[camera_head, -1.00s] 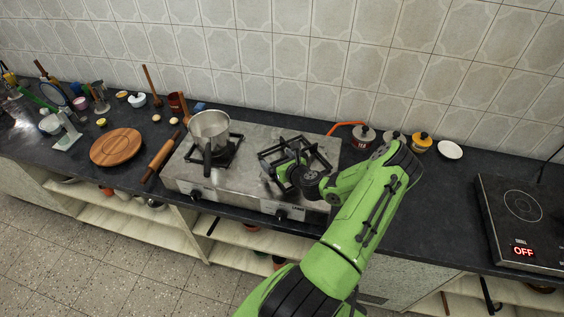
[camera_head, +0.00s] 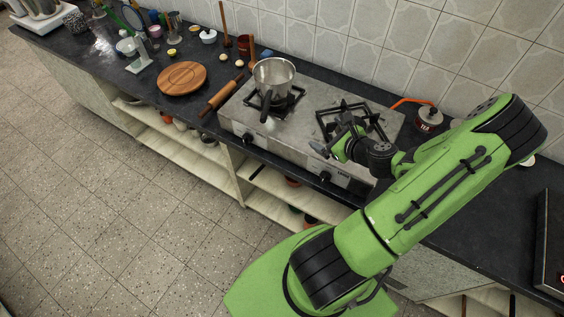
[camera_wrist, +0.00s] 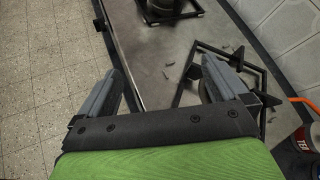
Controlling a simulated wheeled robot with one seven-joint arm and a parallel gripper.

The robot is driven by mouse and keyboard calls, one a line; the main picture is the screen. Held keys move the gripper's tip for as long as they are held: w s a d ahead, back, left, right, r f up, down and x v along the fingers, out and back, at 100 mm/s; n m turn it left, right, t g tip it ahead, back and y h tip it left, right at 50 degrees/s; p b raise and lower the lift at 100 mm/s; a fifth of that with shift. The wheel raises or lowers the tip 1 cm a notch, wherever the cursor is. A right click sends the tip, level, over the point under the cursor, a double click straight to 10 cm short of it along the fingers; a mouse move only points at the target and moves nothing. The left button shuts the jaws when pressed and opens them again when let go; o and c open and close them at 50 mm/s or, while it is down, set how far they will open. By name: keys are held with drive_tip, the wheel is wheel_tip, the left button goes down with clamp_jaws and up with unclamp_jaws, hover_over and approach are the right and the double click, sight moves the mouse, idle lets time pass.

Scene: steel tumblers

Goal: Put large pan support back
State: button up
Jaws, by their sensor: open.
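The large pan support (camera_head: 350,119) is a black metal grate on the right side of the steel stove (camera_head: 300,121). In the wrist view the pan support (camera_wrist: 229,62) lies askew to the stove's edges, partly hidden by a finger. My gripper (camera_head: 330,148) is open and empty, above the stove's front right part, beside the pan support. In the wrist view the gripper (camera_wrist: 165,85) shows its two grey fingers wide apart with bare steel stovetop between them. Whether a finger touches the grate I cannot tell.
A steel pot (camera_head: 272,76) stands on the left pan support (camera_head: 291,101). A rolling pin (camera_head: 221,94) and a round wooden board (camera_head: 183,78) lie left of the stove. A tea tin (camera_head: 429,119) and an orange tube (camera_head: 411,101) are at the right, near the tiled wall.

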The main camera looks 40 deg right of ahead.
drive_tip(key=w+a+r+n+g+y, duration=0.1)
drive_tip(key=a+r+n+g, duration=0.25)
drive_tip(key=a+n, duration=0.6)
drive_tip(key=w+a+r+n+g+y, duration=0.1)
drive_tip(key=a+r+n+g+y, duration=0.15)
drive_tip(key=a+r+n, duration=0.45)
drive_tip(key=s+a+r+n+h, duration=0.1)
drive_tip(key=s+a+r+n, duration=0.4)
drive_tip(key=n, duration=0.3)
drive_tip(key=s+a+r+n+h+b, duration=0.1)
drive_tip(key=s+a+r+n, duration=0.4)
drive_tip(key=s+n, duration=0.3)
drive_tip(key=shift+s+a+g, duration=0.25)
drive_tip(key=shift+a+g, duration=0.05)
drive_tip(key=shift+a, duration=0.15)
drive_tip(key=shift+n+h, duration=0.25)
